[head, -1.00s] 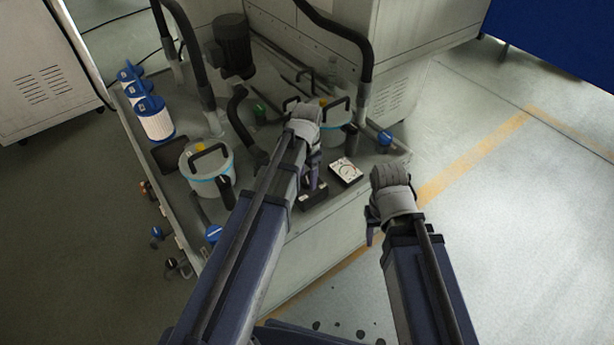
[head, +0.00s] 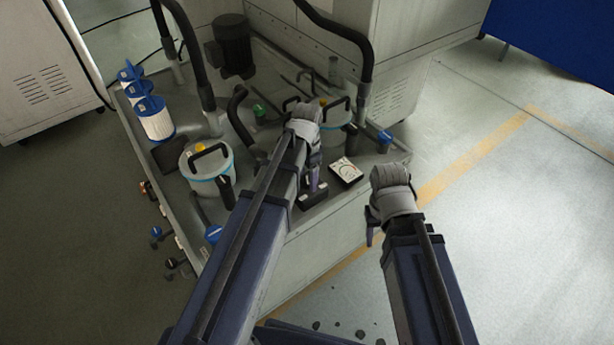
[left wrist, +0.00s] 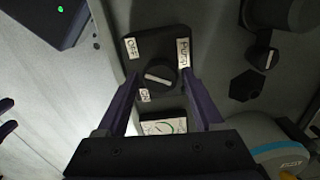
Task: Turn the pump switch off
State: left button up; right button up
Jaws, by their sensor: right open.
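The pump switch is a black box (left wrist: 152,50) with a round black knob (left wrist: 160,77) in the left wrist view. Its labels read OFF at upper left, Pump at upper right and ON at lower left. A pale bar crosses the knob, nearly sideways in the picture and tilted slightly down to the right. The box also shows in the head view (head: 313,196), partly covered by my left gripper (head: 315,182). My left gripper's fingers (left wrist: 160,80) are apart, one on each side of the knob; contact is unclear. My right gripper (head: 371,227) is open and empty, off the tank's right side.
A white-faced gauge (head: 346,170) lies right beside the switch box. A lidded canister (head: 207,172) with a black handle stands to the left, another (head: 338,130) behind. Blue-and-white filters (head: 155,120) line the tank's left edge. The floor at right is clear.

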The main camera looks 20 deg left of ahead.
aim_at(307, 180)
pick_arm(q)
jog(key=shift+o, duration=0.9)
jog(key=shift+r, duration=0.1)
notch_tip(307, 180, up, 8)
jog(key=p, duration=0.8)
jog(key=shift+f, duration=0.2)
jog(key=s+d+r+n+p, duration=0.2)
jog(key=s+d+r+p, duration=0.1)
jog(key=s+d, duration=0.2)
jog(key=s+d+r+n+y+p, duration=0.1)
jog(key=s+d+r+n+p, duration=0.1)
jog(key=s+d, duration=0.3)
jog(key=s+r+p, duration=0.1)
jog(key=s, duration=0.3)
jog(key=shift+s+d+r+n, duration=0.25)
jog(key=shift+d+n, duration=0.05)
jog(key=shift+d, duration=0.1)
